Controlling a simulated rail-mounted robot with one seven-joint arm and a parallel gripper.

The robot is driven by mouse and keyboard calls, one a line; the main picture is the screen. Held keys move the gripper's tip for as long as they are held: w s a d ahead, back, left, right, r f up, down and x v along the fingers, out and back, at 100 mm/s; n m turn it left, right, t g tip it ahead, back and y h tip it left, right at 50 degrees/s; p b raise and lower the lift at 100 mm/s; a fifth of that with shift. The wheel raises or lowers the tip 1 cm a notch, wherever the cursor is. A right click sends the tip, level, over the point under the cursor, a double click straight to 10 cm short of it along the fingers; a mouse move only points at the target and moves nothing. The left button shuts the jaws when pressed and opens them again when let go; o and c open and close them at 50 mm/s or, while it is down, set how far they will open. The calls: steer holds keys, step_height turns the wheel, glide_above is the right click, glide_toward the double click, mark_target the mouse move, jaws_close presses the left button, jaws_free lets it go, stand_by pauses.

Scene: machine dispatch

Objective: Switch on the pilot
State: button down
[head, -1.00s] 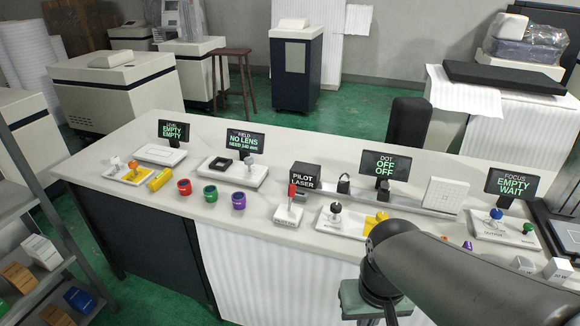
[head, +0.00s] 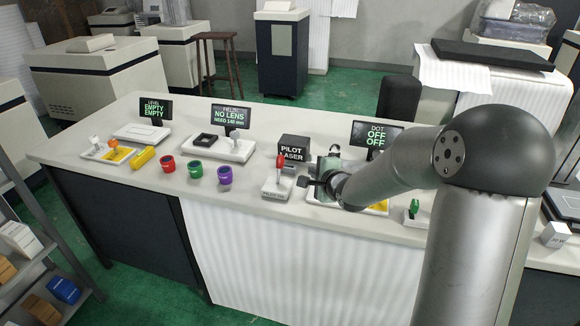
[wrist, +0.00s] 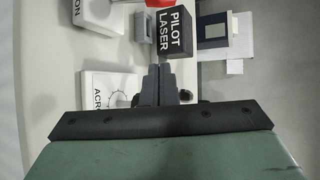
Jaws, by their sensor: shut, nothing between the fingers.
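The DOT screen (head: 376,134) reads OFF OFF. My gripper (head: 306,182) is just right of the lever, apart from it. In the wrist view its fingers (wrist: 160,84) are together and empty, below the PILOT LASER box. The red handle (wrist: 155,4) is cut off at the top edge there.
A white base lettered ACRO (wrist: 104,92) lies left of my fingers in the wrist view. Red (head: 167,163), green (head: 195,169) and purple (head: 224,175) cups stand left of the lever. My arm hides much of the bench's right side.

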mark_target(280, 162)
steer(key=shift+w+a+r+m, duration=0.1)
steer(key=shift+w+m, duration=0.15)
steer(key=shift+m, duration=0.05)
steer(key=x, duration=0.9)
steer(key=shift+w+a, duration=0.2)
steer(key=shift+w, duration=0.15)
steer(key=a, duration=0.1)
steer(key=s+a+r, duration=0.1)
steer(key=shift+s+a, duration=0.25)
steer(key=shift+a, duration=0.1)
steer(key=shift+s+a+r, duration=0.15)
steer(key=shift+a, duration=0.05)
steer(key=shift+s+d+t+b, duration=0.1)
steer(key=shift+t+b, duration=0.3)
steer(key=shift+b, duration=0.3)
